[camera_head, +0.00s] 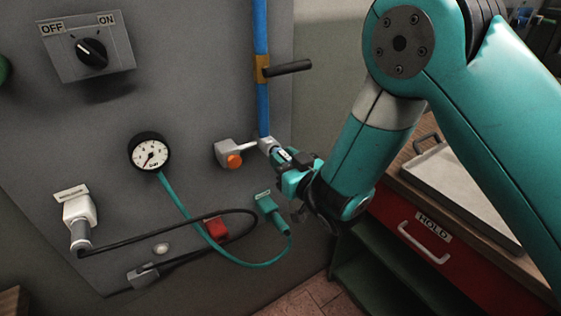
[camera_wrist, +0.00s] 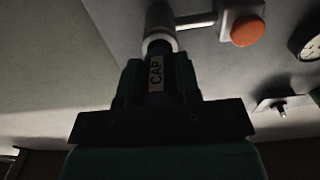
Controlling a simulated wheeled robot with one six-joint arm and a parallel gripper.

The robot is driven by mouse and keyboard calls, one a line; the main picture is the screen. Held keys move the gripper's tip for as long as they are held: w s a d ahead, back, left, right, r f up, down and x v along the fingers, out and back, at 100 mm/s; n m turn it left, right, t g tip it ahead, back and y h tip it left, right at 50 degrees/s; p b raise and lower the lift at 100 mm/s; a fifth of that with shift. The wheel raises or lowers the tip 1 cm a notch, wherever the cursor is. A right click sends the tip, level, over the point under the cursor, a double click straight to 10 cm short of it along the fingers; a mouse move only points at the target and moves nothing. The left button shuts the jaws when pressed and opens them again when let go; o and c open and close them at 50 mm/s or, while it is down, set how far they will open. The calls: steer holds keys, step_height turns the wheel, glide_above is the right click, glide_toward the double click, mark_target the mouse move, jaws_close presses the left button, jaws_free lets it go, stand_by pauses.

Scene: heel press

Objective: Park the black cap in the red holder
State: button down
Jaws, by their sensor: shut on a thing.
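My gripper (camera_head: 287,165) is at the right part of the grey panel, just under a blue pipe. It is shut on the black cap (camera_wrist: 157,72), which bears the label CAP in the wrist view. The cap's far end meets a pale round fitting (camera_wrist: 160,43); I cannot tell whether it is still seated on it. In the head view the fitting (camera_head: 267,145) shows beside the gripper, and the cap is mostly hidden by the jaws. The red holder (camera_head: 215,228) appears as a small red block low on the panel, left of and below my gripper.
An orange button (camera_head: 234,161) sits left of the fitting. A pressure gauge (camera_head: 149,152) has a teal hose running to a teal connector (camera_head: 270,211) below my gripper. A black cable (camera_head: 130,244) passes near the red block. A tray (camera_head: 460,190) lies on the cabinet at right.

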steer(key=shift+b+v, duration=2.05)
steer(key=shift+v, duration=0.2)
steer(key=shift+s+f, duration=0.1)
steer(key=s+a+f+b, duration=0.2)
steer(key=s+a+f, duration=0.1)
steer(key=f, duration=0.5)
steer(key=s+a+f+b, duration=0.2)
steer(key=a+f, duration=0.3)
steer(key=f, duration=0.3)
steer(key=s+a+f+b, duration=0.2)
steer(key=s+a+f, duration=0.2)
steer(key=f, duration=0.4)
steer(key=shift+s+a, duration=0.2)
steer(key=shift+a, duration=0.25)
stand_by(0.5)
